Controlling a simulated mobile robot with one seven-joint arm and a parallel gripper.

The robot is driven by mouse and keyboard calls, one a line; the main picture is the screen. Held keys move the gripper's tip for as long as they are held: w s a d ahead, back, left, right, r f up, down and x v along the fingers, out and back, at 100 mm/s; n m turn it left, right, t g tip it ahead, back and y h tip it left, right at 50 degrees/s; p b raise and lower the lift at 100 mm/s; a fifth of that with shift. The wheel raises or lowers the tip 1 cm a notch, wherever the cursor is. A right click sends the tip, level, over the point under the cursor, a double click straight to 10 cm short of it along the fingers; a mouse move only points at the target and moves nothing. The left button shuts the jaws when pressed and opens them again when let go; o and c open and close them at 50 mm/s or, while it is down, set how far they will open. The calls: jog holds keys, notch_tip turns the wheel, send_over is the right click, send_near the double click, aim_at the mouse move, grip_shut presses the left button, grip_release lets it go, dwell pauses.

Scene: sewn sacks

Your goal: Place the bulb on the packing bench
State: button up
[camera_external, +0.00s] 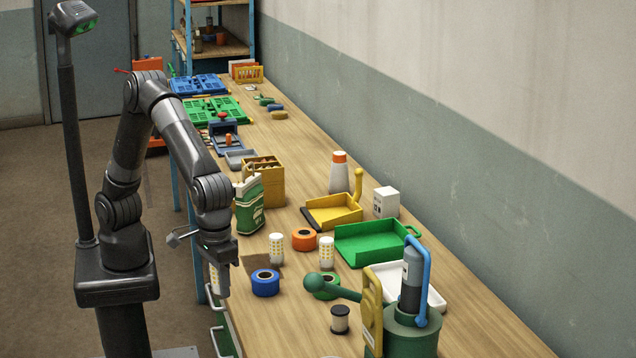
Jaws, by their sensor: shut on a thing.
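A white bulb with yellow dotted sides (214,279) hangs beneath my gripper (218,264), which is shut on it. The bulb is partly hidden by the fingers. My gripper points down by the near left edge of the packing bench (472,283), the long wooden top. I cannot tell whether the bulb is over the top or just outside its edge. Two similar bulbs stand upright on the bench: one (276,248) to the right of my gripper and another (326,252) farther right.
A green sack (250,206) stands behind my gripper. A green tray (372,245) and a dark green canister (410,333) are farther right.

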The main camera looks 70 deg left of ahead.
jog(key=r, duration=0.5)
jog(key=shift+w+r, duration=0.25)
jog(key=w+a+n, duration=0.3)
jog(key=w+a, duration=0.2)
jog(key=w, duration=0.3)
jog(key=w+a+n, duration=0.3)
jog(key=w+a, duration=0.3)
jog(key=w, duration=0.2)
jog(key=w+a+n, duration=0.4)
jog(key=w+a, duration=0.4)
jog(key=a, duration=0.5)
jog(key=w+a+n, duration=0.4)
jog(key=w+a, duration=0.4)
jog(key=a, duration=0.5)
jog(key=w+a+n, duration=0.1)
jog(key=a+n, duration=0.6)
jog(key=a, duration=1.8)
jog(key=s+a+n, duration=0.4)
jog(key=s+a, duration=0.1)
jog(key=a, duration=0.6)
jog(key=s+a+n, duration=0.4)
jog(key=a, duration=0.8)
jog(key=s+a+f, duration=0.1)
jog(key=a+f, duration=0.6)
jog(key=f, duration=0.1)
jog(key=s+a+f, duration=0.1)
jog(key=a+f, duration=0.3)
jog(key=shift+s+a+f, duration=0.15)
jog(key=shift+s+a, duration=0.15)
jog(key=shift+f, duration=2)
